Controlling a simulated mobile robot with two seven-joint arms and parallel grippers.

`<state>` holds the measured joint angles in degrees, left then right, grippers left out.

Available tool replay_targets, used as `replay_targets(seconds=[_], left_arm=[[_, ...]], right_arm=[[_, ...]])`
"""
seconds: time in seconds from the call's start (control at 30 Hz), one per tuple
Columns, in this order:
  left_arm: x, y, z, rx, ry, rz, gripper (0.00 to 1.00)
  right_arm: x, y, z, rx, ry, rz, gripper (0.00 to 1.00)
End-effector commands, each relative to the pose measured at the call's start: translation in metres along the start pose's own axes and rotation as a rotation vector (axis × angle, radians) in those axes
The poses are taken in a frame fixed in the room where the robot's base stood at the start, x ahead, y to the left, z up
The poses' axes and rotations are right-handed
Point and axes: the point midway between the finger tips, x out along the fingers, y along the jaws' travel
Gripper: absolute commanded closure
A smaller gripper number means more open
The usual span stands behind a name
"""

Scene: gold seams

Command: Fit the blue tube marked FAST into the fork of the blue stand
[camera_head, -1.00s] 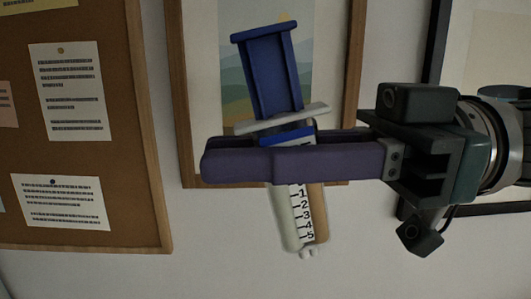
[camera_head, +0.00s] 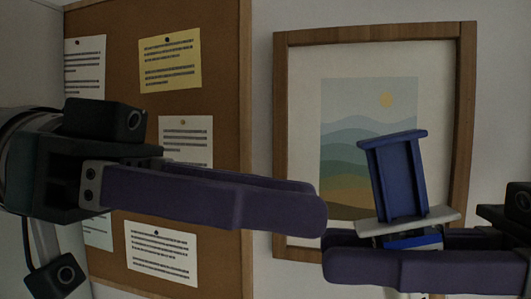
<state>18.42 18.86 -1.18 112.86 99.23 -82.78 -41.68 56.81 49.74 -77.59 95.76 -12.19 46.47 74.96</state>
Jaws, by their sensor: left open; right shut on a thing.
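My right gripper (camera_head: 332,244) comes in from the right and is shut on a syringe (camera_head: 398,178) with a blue plunger and a pale flange. The syringe stands nearly upright, leaning slightly, with the plunger up. Its barrel is mostly hidden by the fingers and the bottom edge of the picture. I see no FAST mark on it. My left gripper (camera_head: 320,200) comes in from the left, higher up. It is open and empty, its tips left of the plunger and apart from it in the picture. No blue tube marked FAST and no blue stand can be made out.
A cork board (camera_head: 222,120) with several pinned notes hangs on the wall at the left. A framed landscape picture (camera_head: 465,110) hangs behind the syringe. No table or other work surface shows.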

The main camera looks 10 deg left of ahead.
Motion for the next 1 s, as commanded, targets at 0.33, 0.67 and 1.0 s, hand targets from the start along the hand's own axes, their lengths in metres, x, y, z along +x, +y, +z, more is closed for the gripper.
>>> replay_targets(seconds=[0.33,0.67,1.0], left_arm=[[0.003,-0.011,-0.022,0.121,0.111,0.09,0.53],[0.063,-0.004,-0.029,0.122,0.113,0.093,0.53],[0.11,-0.001,-0.033,0.12,0.11,0.09,0.53]], right_arm=[[0.0,0.0,0.0,0.0,0.0,0.0,1.0],[0.0,0.0,0.0,0.0,0.0,0.0,1.0],[0.0,0.0,0.0,0.0,0.0,0.0,1.0]])
